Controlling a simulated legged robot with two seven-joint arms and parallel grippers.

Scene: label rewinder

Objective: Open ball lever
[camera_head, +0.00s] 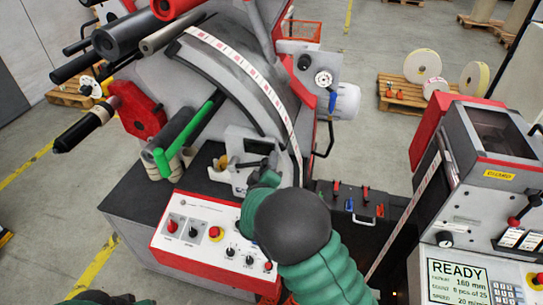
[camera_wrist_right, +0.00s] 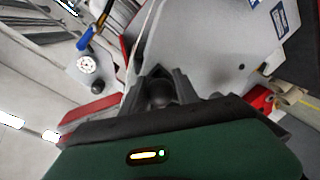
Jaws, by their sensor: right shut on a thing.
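The ball lever's dark round knob (camera_wrist_right: 158,93) shows in the right wrist view, between the two dark fingers of my right gripper (camera_wrist_right: 160,82). The fingers are shut on it. In the head view my right arm reaches up from the bottom, and my right gripper (camera_head: 262,177) is at the grey bracket (camera_head: 232,172) in the middle of the rewinder. My forearm and wrist hide most of the gripper, and the knob cannot be made out clearly there. Only green parts of my left arm show at the bottom left edge; the left gripper is out of view.
A control panel (camera_head: 200,232) with knobs and red buttons lies just below the bracket. A green-handled roller (camera_head: 190,135) sticks out to its left. A printer unit with a READY screen (camera_head: 458,283) stands at right. The label strip (camera_head: 262,80) runs down past the bracket.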

